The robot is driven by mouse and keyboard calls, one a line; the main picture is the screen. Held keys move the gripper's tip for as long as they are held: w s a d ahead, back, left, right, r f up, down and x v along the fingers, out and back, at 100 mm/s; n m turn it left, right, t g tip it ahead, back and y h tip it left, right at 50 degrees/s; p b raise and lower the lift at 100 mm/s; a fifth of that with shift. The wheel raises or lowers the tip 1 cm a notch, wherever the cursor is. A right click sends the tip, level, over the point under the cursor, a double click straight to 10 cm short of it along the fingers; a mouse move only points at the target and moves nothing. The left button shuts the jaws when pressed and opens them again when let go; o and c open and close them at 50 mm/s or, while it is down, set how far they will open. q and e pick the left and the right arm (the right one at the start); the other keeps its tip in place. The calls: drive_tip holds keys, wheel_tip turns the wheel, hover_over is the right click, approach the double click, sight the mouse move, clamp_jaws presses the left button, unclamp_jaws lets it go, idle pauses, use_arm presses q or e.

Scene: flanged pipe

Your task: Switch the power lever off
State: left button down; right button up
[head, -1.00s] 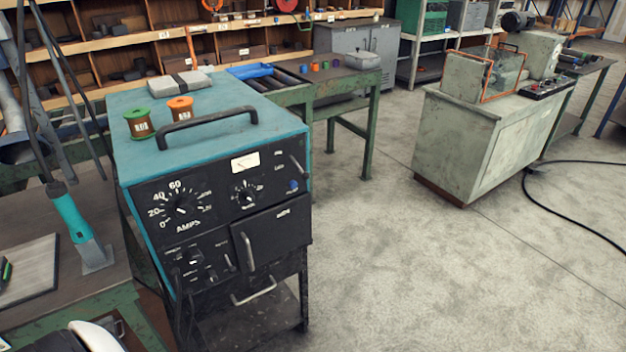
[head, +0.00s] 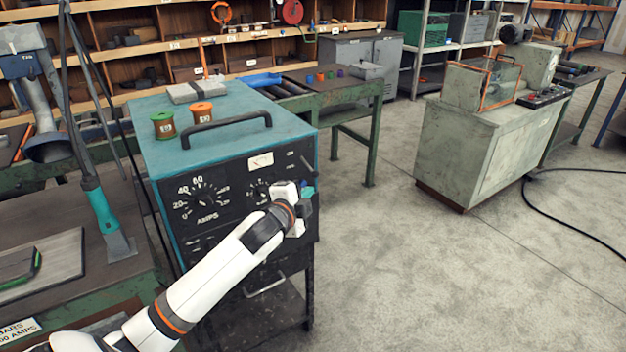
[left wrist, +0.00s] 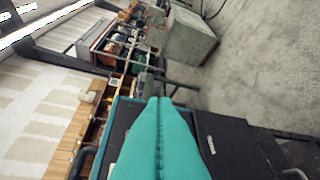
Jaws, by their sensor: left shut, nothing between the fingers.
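The blue-green power unit (head: 225,135) stands left of centre in the head view, with a black front panel (head: 205,225) holding an AMPS dial (head: 201,197). A small lever (head: 306,163) shows thinly at the panel's upper right; its position is hard to read. My left gripper (head: 309,192) is at the panel's right side, just below that lever, and hides the knob area there. I cannot tell whether it touches. In the left wrist view its teal fingers (left wrist: 158,102) are shut together and empty, with the black panel (left wrist: 235,140) beyond. My right gripper is not in view.
An orange spool (head: 202,113), a green spool (head: 164,125) and a black handle (head: 226,125) are on top of the unit. A green bench (head: 345,100) stands behind, and a grey cabinet (head: 490,140) at the right. The floor right of the unit is clear.

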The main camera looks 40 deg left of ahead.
sight(308, 166)
use_arm(q)
drive_tip(key=w+a+f+p, duration=0.2)
drive_tip(key=w+a+f, duration=0.1)
drive_tip(key=w, duration=0.6)
drive_tip(key=shift+w+a, duration=0.25)
drive_tip(key=shift+a, duration=0.45)
